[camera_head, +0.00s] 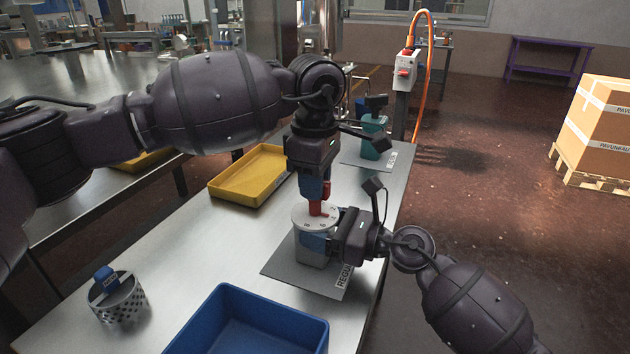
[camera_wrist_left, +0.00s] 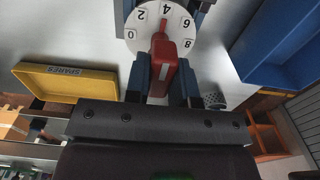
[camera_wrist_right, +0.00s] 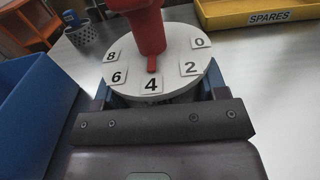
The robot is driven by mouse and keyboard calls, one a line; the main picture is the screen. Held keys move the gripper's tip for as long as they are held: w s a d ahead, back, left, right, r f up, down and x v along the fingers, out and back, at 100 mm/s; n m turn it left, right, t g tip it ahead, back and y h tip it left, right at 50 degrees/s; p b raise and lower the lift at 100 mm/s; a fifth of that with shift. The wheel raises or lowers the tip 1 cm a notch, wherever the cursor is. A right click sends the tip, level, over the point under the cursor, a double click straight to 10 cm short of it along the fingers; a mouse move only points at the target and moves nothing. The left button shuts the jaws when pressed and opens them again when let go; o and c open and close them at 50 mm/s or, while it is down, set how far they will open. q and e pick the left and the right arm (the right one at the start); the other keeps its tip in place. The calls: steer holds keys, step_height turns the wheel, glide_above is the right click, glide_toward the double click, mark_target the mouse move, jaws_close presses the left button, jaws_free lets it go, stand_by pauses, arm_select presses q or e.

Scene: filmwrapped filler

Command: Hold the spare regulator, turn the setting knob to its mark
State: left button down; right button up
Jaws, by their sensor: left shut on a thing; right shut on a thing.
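The regulator (camera_head: 311,254) has a grey body and a round white dial (camera_wrist_right: 183,68) marked 0, 2, 4, 6 and 8. It stands upright on a grey mat (camera_head: 290,275) whose label is partly hidden. The red setting knob (camera_head: 317,207) rises from the dial. In both wrist views its pointer (camera_wrist_right: 152,64) is at the 4. My left gripper (camera_head: 316,192) comes from above and is shut on the red knob, which also shows in the left wrist view (camera_wrist_left: 162,68). My right gripper (camera_head: 326,242) comes from the right and is shut on the regulator body under the dial.
An empty yellow tray (camera_head: 240,190) labelled SPARES lies behind left. A blue bin (camera_head: 225,300) is at the front, with a perforated metal cup (camera_head: 118,300) to its left. A teal thing (camera_head: 374,142) stands on another mat further back. The table is clear left of the regulator.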

arm_select(q)
steer(key=c, duration=1)
jaws_free()
steer(key=shift+o, duration=0.2)
steer(key=shift+r, duration=0.15)
step_height(320, 180, up, 12)
arm_select(e)
steer(key=o, duration=1.2)
steer(key=shift+c, duration=0.2)
